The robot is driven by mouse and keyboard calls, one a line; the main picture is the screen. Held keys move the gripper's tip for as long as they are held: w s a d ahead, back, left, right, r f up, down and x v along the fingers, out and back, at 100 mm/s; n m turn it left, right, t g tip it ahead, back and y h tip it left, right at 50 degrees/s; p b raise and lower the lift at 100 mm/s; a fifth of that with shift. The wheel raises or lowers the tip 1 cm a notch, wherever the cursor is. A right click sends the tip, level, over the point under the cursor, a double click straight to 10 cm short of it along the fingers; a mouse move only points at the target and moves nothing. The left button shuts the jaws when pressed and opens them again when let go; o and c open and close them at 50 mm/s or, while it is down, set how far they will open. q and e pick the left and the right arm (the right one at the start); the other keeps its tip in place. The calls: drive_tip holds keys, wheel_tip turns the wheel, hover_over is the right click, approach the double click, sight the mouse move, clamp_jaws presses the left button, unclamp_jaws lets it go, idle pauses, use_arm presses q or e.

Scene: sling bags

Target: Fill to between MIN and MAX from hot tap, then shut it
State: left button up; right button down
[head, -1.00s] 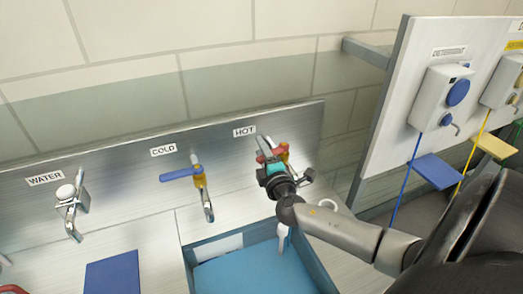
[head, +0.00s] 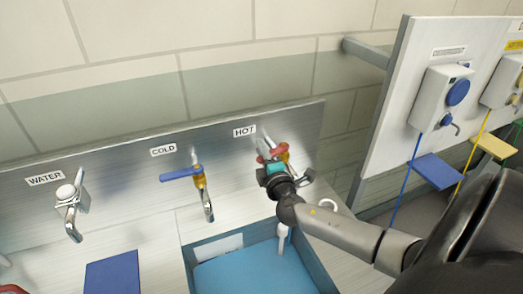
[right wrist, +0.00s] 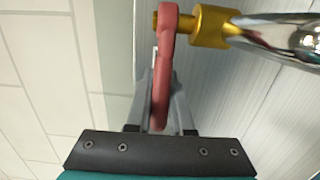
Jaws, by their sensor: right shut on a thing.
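The hot tap has a red lever (head: 279,150) and sits under the HOT label (head: 244,132). My right gripper (head: 268,159) is at this lever. In the right wrist view the red lever (right wrist: 164,75) lies between the fingers, which are shut on it. A gold fitting (right wrist: 212,26) and chrome pipe (right wrist: 280,40) extend to its right. Below the tap is a blue tub (head: 250,275) with a white patch on its inner wall. A pale spout end or stream hangs over it; I cannot tell which. The water level and any MIN and MAX marks are not readable. My left gripper is out of view.
The cold tap (head: 190,174) with a blue lever is left of the hot one. A WATER tap (head: 68,205) is further left. A blue panel (head: 112,275) lies at lower left. A white board (head: 395,120) with dispensers stands at right.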

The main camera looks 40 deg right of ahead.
idle(0.7)
drive_tip(key=shift+w+d+m+g+h+b, duration=0.2)
drive_tip(key=shift+w+m+g+h+b, duration=0.1)
drive_tip(key=shift+m+g+h, duration=0.45)
drive_tip(key=shift+w+d+m+g+h+b, duration=0.25)
drive_tip(key=shift+m+h, duration=0.25)
drive_tip(key=shift+h, duration=0.4)
drive_tip(key=shift+w+d+m+g+h+b, duration=0.15)
drive_tip(key=shift+w+m+g+h+b, duration=0.15)
drive_tip(key=shift+m+g+h, duration=0.45)
drive_tip(key=shift+t, duration=0.25)
drive_tip(key=c, duration=0.8)
unclamp_jaws()
drive_tip(key=shift+a, duration=0.1)
drive_tip(key=b+v, duration=0.1)
drive_tip(key=v, duration=1.4)
drive_tip(key=shift+b, duration=0.4)
drive_tip(key=shift+f, duration=0.1)
